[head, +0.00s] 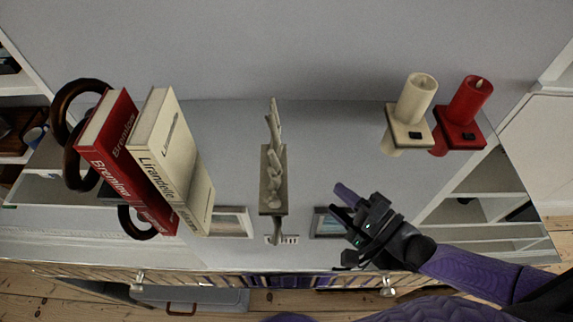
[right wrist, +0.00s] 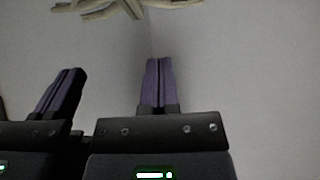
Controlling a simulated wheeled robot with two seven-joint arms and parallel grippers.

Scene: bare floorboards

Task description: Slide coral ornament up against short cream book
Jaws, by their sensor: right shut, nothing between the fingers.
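The coral ornament (head: 274,160), a pale branching piece on a rectangular base, stands near the middle of the grey top in the head view. Pale branches (right wrist: 128,8) show at the top edge of the right wrist view. The cream book (head: 172,150) stands left of it, beside a red book (head: 124,160), with a clear gap between cream book and coral. My right gripper (head: 340,199) is right of and nearer than the coral, apart from it. Its fingers (right wrist: 158,82) are together and empty in the wrist view. My left gripper is not in view.
A dark ring-shaped object (head: 78,95) stands left of the red book. A cream candle (head: 416,98) and a red candle (head: 471,100) on holders stand at the right. The top is clear between coral and candles. Its front edge runs below the gripper.

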